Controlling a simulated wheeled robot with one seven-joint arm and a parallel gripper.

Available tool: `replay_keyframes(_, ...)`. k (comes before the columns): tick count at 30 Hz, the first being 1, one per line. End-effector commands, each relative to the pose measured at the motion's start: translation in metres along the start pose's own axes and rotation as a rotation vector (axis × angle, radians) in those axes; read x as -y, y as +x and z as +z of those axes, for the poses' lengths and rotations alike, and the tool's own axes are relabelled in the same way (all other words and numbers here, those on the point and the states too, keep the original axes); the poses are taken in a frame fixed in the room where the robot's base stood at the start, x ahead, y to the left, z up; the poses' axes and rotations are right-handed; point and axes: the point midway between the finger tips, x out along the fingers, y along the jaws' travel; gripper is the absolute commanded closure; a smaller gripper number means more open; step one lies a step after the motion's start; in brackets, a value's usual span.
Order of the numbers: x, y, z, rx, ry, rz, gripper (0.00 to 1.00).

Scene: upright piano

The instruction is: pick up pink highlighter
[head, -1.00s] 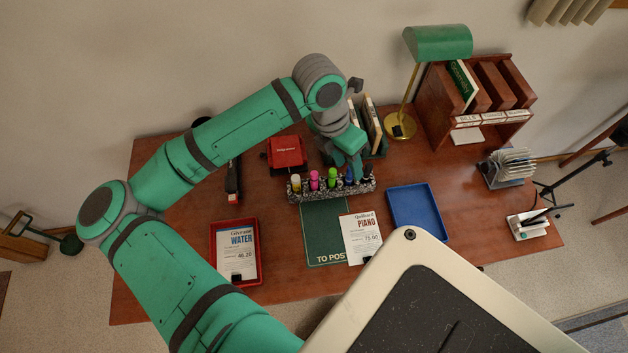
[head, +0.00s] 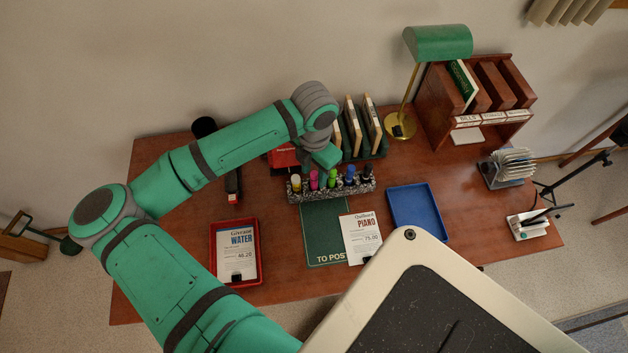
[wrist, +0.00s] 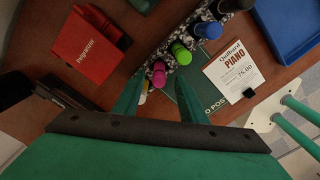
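The pink highlighter (head: 314,181) stands upright in a speckled pen rack (head: 345,190) on the desk. It is between a yellow-and-white highlighter (head: 296,183) and a green one (head: 332,178). In the wrist view the pink highlighter's round end (wrist: 158,74) shows just beyond the gap between my fingertips. My gripper (wrist: 156,92) is open and empty, with its two fingers apart. In the head view my wrist hangs above the rack, and the fingers are mostly hidden. The yellow-and-white one is partly hidden by the left finger in the wrist view.
Blue and dark highlighters (head: 350,174) fill the rack's right part. A red Polygrainer box (wrist: 85,45) lies behind it. A green mat (head: 323,240) and a Piano bill (head: 361,238) lie in front. A red tray (head: 214,270) and a blue tray (head: 418,210) flank them.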

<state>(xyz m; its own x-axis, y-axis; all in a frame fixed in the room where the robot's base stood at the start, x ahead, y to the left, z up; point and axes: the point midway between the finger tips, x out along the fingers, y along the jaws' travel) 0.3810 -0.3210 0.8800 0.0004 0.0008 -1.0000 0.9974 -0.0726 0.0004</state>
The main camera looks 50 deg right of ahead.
Motion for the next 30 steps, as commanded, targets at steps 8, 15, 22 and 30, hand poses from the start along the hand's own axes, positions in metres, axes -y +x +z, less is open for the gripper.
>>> replay_keyframes(8,-0.002,0.033,0.002,0.001,-0.001,-0.001,0.62)
replay_keyframes(15,-0.002,0.036,0.002,0.001,-0.001,0.0,0.62)
replay_keyframes(22,-0.002,0.036,0.002,0.001,-0.001,0.0,1.0)
replay_keyframes(30,-0.002,0.035,0.001,0.001,-0.001,0.0,1.0)
